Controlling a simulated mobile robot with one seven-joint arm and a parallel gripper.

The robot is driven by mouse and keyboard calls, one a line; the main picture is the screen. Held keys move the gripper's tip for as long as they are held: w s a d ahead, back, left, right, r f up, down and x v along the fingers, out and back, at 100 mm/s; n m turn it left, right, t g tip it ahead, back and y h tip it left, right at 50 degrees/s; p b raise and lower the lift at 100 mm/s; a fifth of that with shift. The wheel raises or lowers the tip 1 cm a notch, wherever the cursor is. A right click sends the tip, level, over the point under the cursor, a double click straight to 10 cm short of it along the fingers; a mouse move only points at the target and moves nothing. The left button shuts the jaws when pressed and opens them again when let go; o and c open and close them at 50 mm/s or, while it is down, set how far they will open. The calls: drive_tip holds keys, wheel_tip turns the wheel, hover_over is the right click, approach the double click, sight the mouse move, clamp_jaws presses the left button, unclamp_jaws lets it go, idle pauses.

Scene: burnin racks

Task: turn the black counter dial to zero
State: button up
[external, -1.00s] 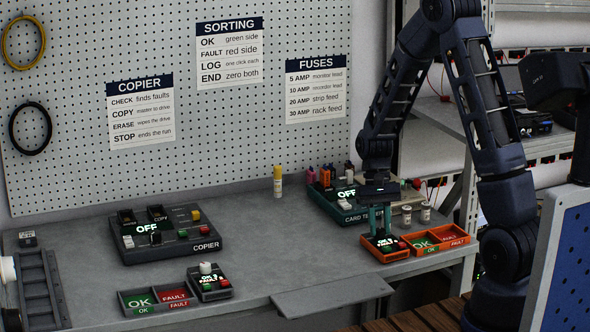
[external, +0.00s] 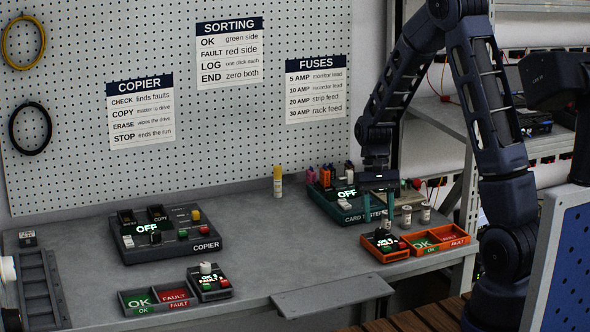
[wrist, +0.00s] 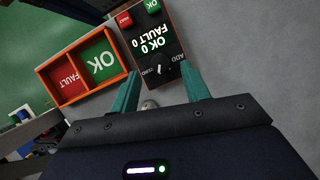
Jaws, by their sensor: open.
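The black counter dial (external: 381,232) sits on a small orange-edged counter box (external: 369,249) at the right of the bench. In the wrist view the dial (wrist: 158,74) shows as a dark knob with a white pointer mark, between an ADD label and another small label. The counter's display (wrist: 150,44) reads OK 0 and FAULT 0. My gripper (external: 379,214) is above the dial, apart from it. In the wrist view its teal fingers (wrist: 160,75) are open and empty, one on either side of the dial.
An orange OK/FAULT tray (external: 430,252) adjoins the counter's right side. The card tester (external: 352,217) stands close behind. A second counter with a white knob (external: 206,268), its tray (external: 135,311) and the copier (external: 170,252) are to the left. The middle bench is clear.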

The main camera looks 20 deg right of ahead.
drive_tip(key=v, duration=0.7)
drive_tip(key=shift+r, duration=0.15)
drive_tip(key=shift+w, duration=0.1)
drive_tip(key=s+d+r+n+t, duration=0.1)
drive_tip(key=s+d+r+t, duration=0.1)
drive_tip(key=s+r, duration=0.4)
drive_tip(key=s+d+r+t, duration=0.25)
drive_tip(key=s+r, duration=0.25)
drive_tip(key=r, duration=0.3)
drive_tip(key=s+d+r+t, duration=0.1)
drive_tip(key=s+r+t, duration=0.1)
drive_tip(key=s, duration=0.5)
drive_tip(key=s+d+r+n+t+h, duration=0.1)
drive_tip(key=s+d+r+t, duration=0.1)
drive_tip(key=s, duration=0.5)
drive_tip(key=shift+s+d+r, duration=0.25)
drive_tip(key=shift+s+r, duration=0.05)
drive_tip(key=shift+r, duration=0.6)
drive_tip(key=shift+o, duration=0.4)
drive_tip(key=shift+t, duration=0.25)
